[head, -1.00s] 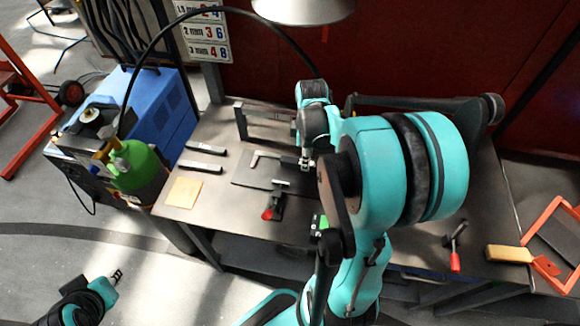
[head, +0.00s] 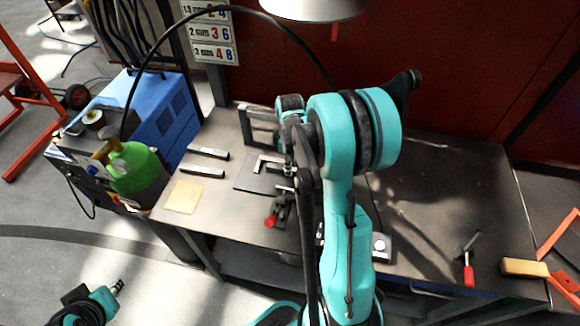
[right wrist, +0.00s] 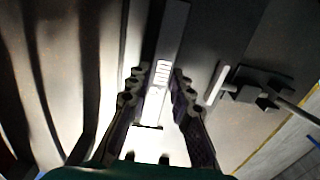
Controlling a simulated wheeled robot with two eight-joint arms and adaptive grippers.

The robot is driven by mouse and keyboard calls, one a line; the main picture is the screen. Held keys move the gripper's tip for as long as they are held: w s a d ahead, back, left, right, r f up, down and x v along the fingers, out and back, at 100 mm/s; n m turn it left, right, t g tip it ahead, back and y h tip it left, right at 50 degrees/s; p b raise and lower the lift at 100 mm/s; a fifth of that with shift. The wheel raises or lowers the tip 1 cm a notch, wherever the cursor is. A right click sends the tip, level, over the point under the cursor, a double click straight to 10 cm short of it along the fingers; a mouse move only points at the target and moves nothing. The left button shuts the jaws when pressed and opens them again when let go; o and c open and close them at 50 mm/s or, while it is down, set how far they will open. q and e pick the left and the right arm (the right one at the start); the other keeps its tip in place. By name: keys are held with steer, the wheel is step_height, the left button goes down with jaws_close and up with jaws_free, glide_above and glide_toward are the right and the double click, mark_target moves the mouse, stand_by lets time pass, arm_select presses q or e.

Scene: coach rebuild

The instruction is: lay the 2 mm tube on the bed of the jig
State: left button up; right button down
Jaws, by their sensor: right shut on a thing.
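My right gripper (right wrist: 158,82) is shut on a grey tube (right wrist: 172,30) with a pale label between the fingers. I cannot read the label's thickness. In the head view the right gripper (head: 289,170) points down at the jig's right side, and my arm largely hides it and the tube. The jig has a dark bed (head: 250,181), an L-shaped stop (head: 268,161) and a red-handled clamp (head: 271,220). A clamp (right wrist: 250,88) also shows right of the fingers in the right wrist view. I cannot tell whether the tube touches the bed. My left gripper (head: 117,287) is far from the table, at lower left.
Two other tubes (head: 208,152) (head: 202,172) and a tan square (head: 184,196) lie left of the jig. A green cylinder (head: 138,167) and a blue machine (head: 160,108) stand beyond the left edge. A red-handled tool (head: 468,270) and a brush (head: 524,267) lie at right.

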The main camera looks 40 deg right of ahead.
steer(key=c, duration=1.3)
jaws_free()
steer(key=shift+f, duration=0.1)
steer(key=shift+c, duration=0.2)
steer(key=shift+r, duration=0.45)
step_height(320, 180, up, 11)
steer(key=p, duration=0.4)
steer(key=s+a+r+m+t, duration=0.2)
steer(key=s+a+m+t, duration=0.1)
steer(key=a, duration=0.7)
steer(key=s+a+r+m+t, duration=0.3)
steer(key=s+a, duration=0.4)
steer(key=a, duration=0.4)
steer(key=shift+s+r+m+t, duration=0.35)
steer(key=shift+m+t, duration=0.25)
steer(key=shift+m, duration=0.3)
